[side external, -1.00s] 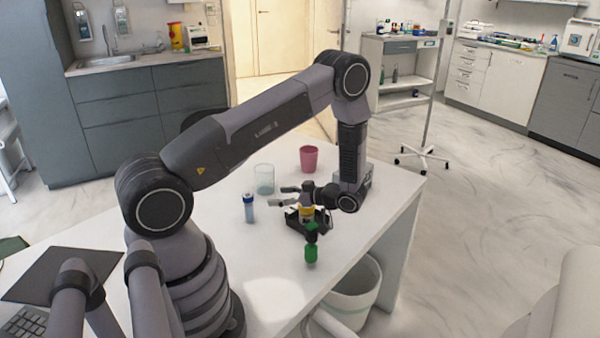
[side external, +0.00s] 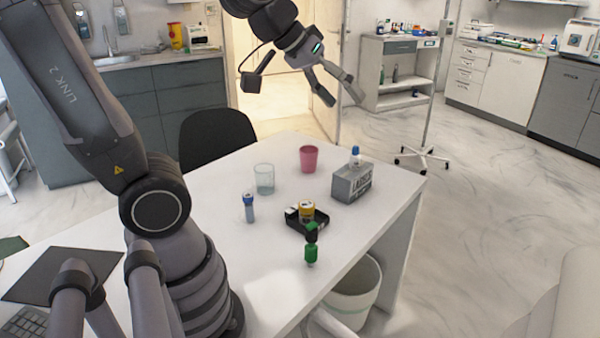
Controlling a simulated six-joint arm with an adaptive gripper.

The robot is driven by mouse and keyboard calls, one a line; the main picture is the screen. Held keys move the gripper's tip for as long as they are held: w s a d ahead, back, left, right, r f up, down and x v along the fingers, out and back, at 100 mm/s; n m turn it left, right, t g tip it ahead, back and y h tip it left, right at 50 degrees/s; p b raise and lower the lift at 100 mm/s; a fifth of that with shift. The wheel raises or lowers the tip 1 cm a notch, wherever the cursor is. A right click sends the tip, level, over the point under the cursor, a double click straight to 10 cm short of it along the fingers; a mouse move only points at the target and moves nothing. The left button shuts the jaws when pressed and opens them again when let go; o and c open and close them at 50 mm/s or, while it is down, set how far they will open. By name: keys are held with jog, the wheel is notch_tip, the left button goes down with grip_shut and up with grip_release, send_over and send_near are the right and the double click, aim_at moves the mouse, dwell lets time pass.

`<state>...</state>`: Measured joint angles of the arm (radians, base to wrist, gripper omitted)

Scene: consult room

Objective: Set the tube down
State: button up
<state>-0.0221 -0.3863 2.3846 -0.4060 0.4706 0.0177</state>
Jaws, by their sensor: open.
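A tube with a blue cap (side external: 249,207) stands upright on the white table, left of the black tray. A second blue-capped item (side external: 355,157) shows at the top of a grey lettered box (side external: 346,187); I cannot tell whether it is in the box or behind it. My gripper (side external: 341,99) is open and empty, high above the far side of the table and well clear of both.
On the table (side external: 283,290) are a clear glass (side external: 264,179), a pink cup (side external: 308,159), a black tray (side external: 293,225) with a yellow-banded item (side external: 307,207), and a green bottle (side external: 311,252). A white bin (side external: 352,305) stands below the right edge. A dark chair (side external: 215,140) is behind.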

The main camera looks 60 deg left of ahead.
jog(key=s+a+f+m+g+y, duration=0.1)
jog(key=s+a+m+g+y, duration=0.1)
jog(key=s, duration=1.1)
jog(key=shift+s+a+f+m, duration=0.3)
jog(key=shift+a+f+m, duration=0.1)
jog(key=shift+m, duration=0.3)
